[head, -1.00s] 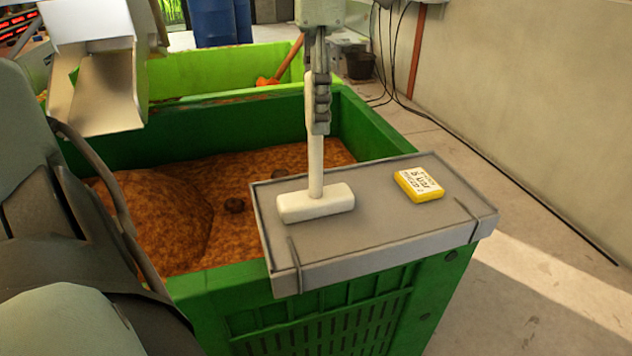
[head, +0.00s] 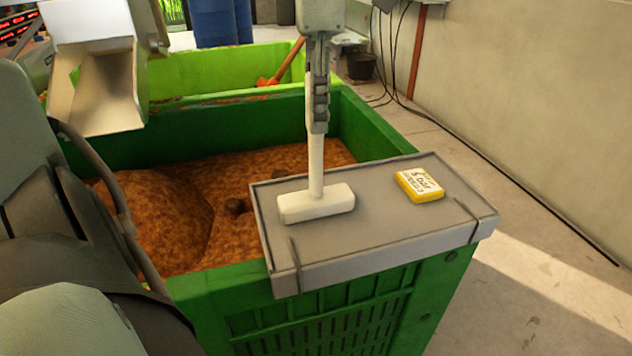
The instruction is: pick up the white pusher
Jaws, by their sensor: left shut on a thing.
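The white pusher (head: 316,203) stands upright on the grey lid (head: 375,222), its block-shaped foot resting on the surface and its thin handle pointing up. My left gripper (head: 318,122) comes down from above and is shut on the upper part of the handle. My right gripper is not in view.
A yellow-and-white labelled block (head: 420,186) lies on the lid, right of the pusher. The lid sits on a dark green crate (head: 392,128) of brown mash (head: 270,168). A light green crate (head: 220,76) with an orange tool (head: 270,81) stands behind. A metal chute (head: 100,90) is at upper left.

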